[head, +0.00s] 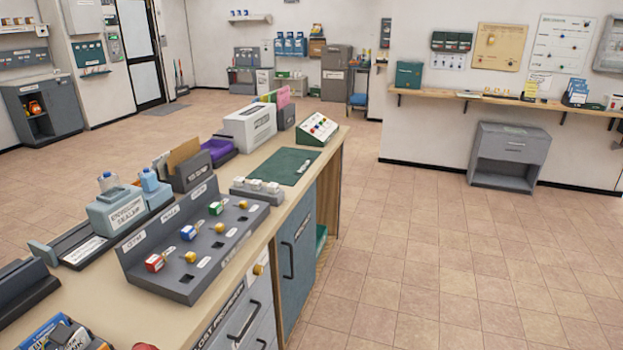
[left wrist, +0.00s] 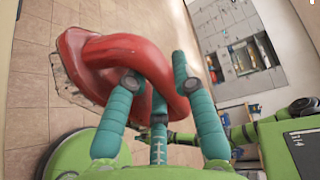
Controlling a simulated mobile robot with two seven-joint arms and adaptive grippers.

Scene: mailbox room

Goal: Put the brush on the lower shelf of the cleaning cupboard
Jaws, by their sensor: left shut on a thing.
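A red brush (left wrist: 95,62) with a looped handle and pale bristles shows in the left wrist view. My left gripper (left wrist: 157,75), with teal fingers, is shut around the brush's handle. The bristles face the left side of that picture, with floor tiles behind them. My left gripper does not show in the head view. A grey cupboard (head: 42,112) with an open front and an orange-red item inside stands at the far left of the head view. I cannot tell whether it is the cleaning cupboard.
A long counter (head: 317,165) fills the left foreground, with a grey key-switch panel (head: 195,240) and a white box (head: 250,124) on it. A grey open cabinet (head: 510,155) stands under the wall shelf (head: 440,97) at right. Tiled floor right of the counter is clear.

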